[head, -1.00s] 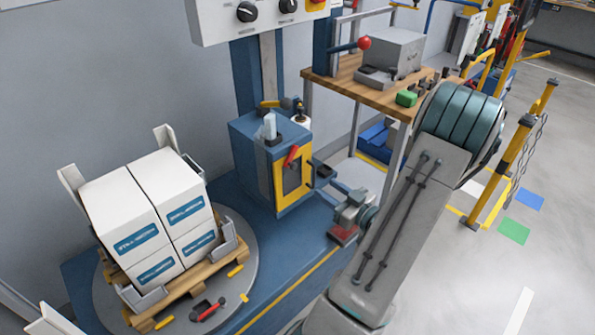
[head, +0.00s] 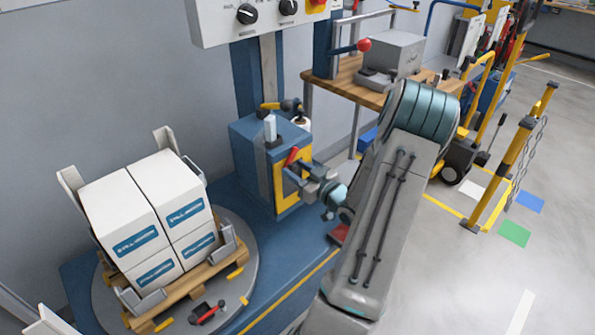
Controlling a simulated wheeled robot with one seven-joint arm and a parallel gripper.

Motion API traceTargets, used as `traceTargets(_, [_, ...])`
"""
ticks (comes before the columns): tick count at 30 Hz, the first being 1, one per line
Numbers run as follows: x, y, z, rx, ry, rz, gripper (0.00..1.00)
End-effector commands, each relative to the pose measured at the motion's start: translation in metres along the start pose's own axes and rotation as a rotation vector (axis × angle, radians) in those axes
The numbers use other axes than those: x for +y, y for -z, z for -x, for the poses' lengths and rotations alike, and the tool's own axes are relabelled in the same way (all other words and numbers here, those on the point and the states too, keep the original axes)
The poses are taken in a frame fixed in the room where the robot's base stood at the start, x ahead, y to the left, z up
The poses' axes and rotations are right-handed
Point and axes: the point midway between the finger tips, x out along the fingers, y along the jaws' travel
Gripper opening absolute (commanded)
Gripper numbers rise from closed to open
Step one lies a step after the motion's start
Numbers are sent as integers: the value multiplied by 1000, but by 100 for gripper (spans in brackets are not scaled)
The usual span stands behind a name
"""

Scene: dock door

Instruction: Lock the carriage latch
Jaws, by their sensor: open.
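The blue carriage (head: 256,165) stands on the blue base, with a yellow-framed panel (head: 281,196) on its right face. A red lever (head: 291,156), which looks like the latch handle, sits tilted at the top of this panel. My gripper (head: 297,172) is in front of the panel, close beside and just below the red lever. Its jaws are open and small in this view. I cannot tell whether they touch the lever. The gripper hides part of the panel and whatever is behind it.
White boxes (head: 138,243) stand on a wooden pallet on a round turntable (head: 250,262) at the left. A red-handled clamp (head: 208,313) is at its front edge. A workbench (head: 350,90) stands behind my arm. A control box (head: 215,20) hangs above.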

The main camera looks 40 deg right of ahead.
Motion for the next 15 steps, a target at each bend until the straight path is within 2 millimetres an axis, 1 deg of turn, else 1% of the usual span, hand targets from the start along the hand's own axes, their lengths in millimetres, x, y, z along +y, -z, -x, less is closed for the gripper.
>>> traceTargets(1, [0,0,0,0,0,0,42])
traceTargets(2, [0,0,0,0,0,0,40])
traceTargets(3, [0,0,0,0,0,0,28])
traceTargets(5, [0,0,0,0,1,0,12])
traceTargets(6, [0,0,0,0,1,0,1])
traceTargets(15, [1,-2,0,-1,0,22,0])
